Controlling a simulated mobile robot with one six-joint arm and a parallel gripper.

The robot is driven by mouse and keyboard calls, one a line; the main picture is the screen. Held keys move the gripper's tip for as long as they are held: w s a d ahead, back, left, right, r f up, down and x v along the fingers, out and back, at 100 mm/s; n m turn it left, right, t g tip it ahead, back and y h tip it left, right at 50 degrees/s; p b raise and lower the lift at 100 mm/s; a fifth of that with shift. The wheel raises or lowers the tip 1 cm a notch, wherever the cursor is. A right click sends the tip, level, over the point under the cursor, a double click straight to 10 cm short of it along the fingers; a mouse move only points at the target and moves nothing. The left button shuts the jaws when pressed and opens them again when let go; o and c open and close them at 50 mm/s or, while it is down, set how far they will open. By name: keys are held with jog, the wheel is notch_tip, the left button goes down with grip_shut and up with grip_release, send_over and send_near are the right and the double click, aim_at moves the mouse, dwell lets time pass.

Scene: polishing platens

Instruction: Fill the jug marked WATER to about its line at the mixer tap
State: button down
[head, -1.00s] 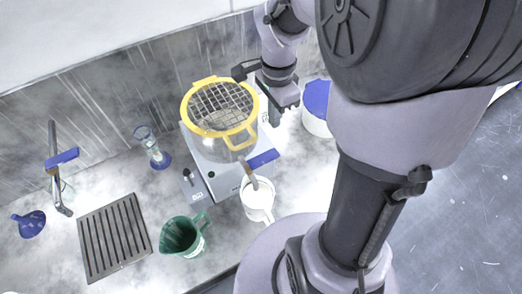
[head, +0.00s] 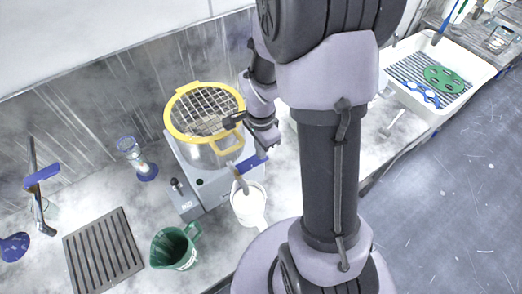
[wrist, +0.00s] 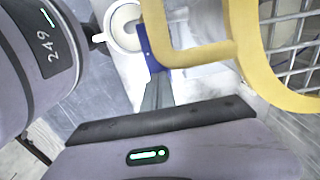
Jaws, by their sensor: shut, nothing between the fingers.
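A green jug (head: 175,248) stands at the front of the bench, its dark mouth facing up. A white jug (head: 248,204) stands to its right by the bench edge, with a brown-handled tool at its rim; it also shows in the wrist view (wrist: 122,27). Dark marks show on the green jug, but I cannot read WATER or a line on either. A post with a blue lever (head: 41,177), which looks like the tap, stands at the left wall. My gripper (head: 267,140) is shut and empty, right of the yellow-guarded mixer pot (head: 204,112).
A slatted drain grate (head: 103,250) lies left of the green jug. A blue funnel (head: 14,246) and a blue-based glass cylinder (head: 137,160) stand nearby. The mixer's grey base (head: 195,203) fills the middle.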

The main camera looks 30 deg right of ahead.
jog(key=shift+f, duration=0.2)
jog(key=shift+d+f+y, duration=0.15)
jog(key=shift+f+y, duration=0.1)
jog(key=shift+y, duration=0.15)
jog(key=shift+d+f+y+b, duration=0.2)
jog(key=shift+f+y+b, duration=0.25)
jog(key=shift+f+b, duration=0.1)
jog(key=shift+d+f+y+b, duration=0.15)
jog(key=shift+f+y+b, duration=0.3)
jog(key=shift+f, duration=0.1)
jog(key=shift+d+f+b, duration=0.1)
jog(key=shift+f+b, duration=0.15)
jog(key=shift+b, duration=0.05)
jog(key=shift+r, duration=0.25)
jog(key=shift+r+p, duration=0.1)
jog(key=shift+p, duration=0.25)
jog(key=shift+r+p, duration=0.45)
jog(key=shift+r, duration=0.25)
